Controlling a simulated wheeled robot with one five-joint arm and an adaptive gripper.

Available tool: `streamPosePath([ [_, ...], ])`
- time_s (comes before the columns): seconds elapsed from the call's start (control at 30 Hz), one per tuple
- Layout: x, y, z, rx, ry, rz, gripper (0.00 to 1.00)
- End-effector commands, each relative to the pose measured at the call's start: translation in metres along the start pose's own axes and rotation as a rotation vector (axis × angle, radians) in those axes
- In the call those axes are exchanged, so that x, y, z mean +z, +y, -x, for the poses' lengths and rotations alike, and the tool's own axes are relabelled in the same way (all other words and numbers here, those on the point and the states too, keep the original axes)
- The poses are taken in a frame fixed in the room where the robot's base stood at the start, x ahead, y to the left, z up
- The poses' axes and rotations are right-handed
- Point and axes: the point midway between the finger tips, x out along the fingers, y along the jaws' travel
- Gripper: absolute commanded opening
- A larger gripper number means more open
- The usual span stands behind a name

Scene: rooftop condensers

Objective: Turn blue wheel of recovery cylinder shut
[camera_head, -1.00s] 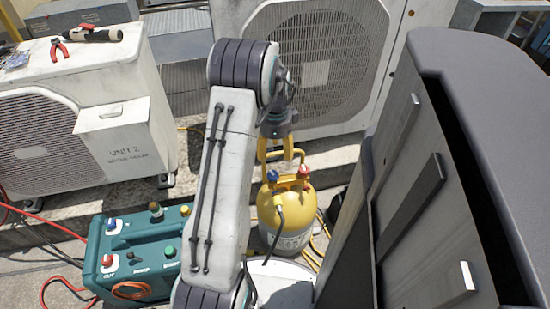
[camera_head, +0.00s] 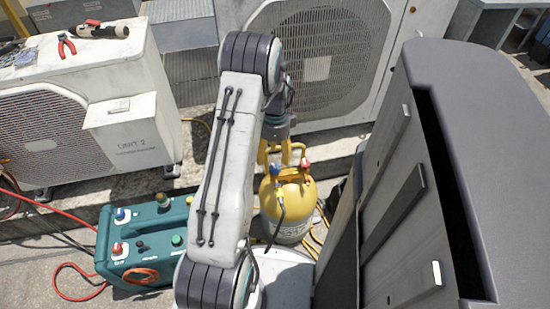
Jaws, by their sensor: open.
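The yellow recovery cylinder (camera_head: 286,212) stands upright on the ground, right of my forearm. Its blue wheel (camera_head: 275,170) is at the left of its top. A red wheel (camera_head: 304,166) sits at the right of the top. A dark hose runs down its front. My gripper (camera_head: 277,135) points down just above and behind the cylinder top, near the yellow handle, and is open. Its fingers are small and hard to make out. It looks apart from the blue wheel, though the exact gap cannot be told.
A teal recovery machine (camera_head: 145,245) with hoses stands left of my arm. White condensers stand at the back left (camera_head: 140,120) and behind the cylinder (camera_head: 235,25). Pliers (camera_head: 66,44) lie on the left one. Yellow hose (camera_head: 314,240) lies right of the cylinder.

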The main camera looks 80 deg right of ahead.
Motion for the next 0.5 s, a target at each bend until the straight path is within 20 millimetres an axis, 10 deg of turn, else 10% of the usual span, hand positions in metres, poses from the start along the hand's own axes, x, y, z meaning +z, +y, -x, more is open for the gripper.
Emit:
streamPosePath([
  [0.5,-0.003,-0.019,-0.025,-0.079,0.054,0.782,0.6],
])
